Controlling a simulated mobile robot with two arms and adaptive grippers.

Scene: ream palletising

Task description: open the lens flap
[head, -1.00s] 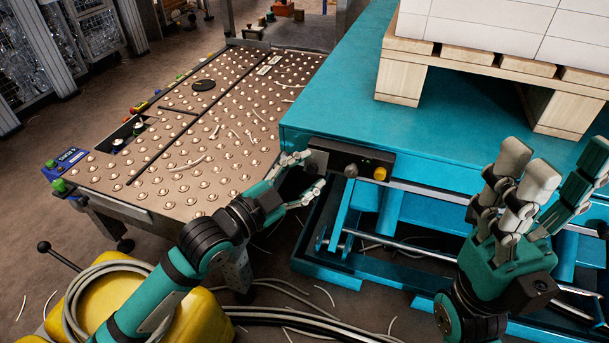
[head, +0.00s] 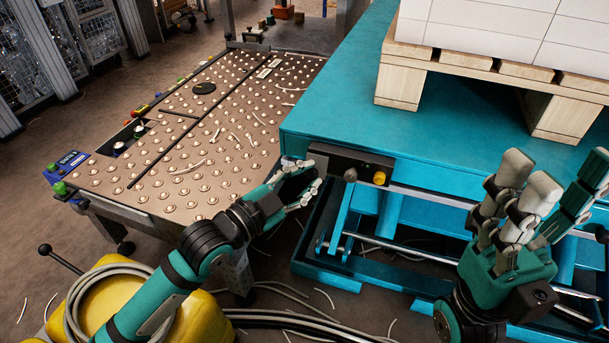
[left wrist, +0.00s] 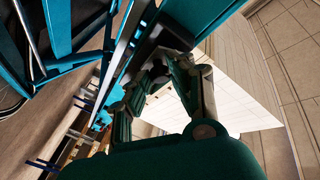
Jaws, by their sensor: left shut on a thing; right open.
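A dark control box (head: 352,166) with a yellow button (head: 379,178) is set in the front edge of the blue lift table. A small dark plate at the box's left end, which looks like the lens flap (head: 318,161), is partly hidden by my fingers. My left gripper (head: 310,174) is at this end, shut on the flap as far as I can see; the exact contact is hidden. In the left wrist view its fingers (left wrist: 168,68) reach to the table's edge. My right gripper (head: 540,190) is open and empty, fingers up, in front of the lift table.
The blue lift table (head: 330,110) carries a wooden pallet (head: 400,85) with white reams (head: 480,25). A ball-top table (head: 190,180) stands left. A yellow container (head: 195,315) and cables lie below my left arm.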

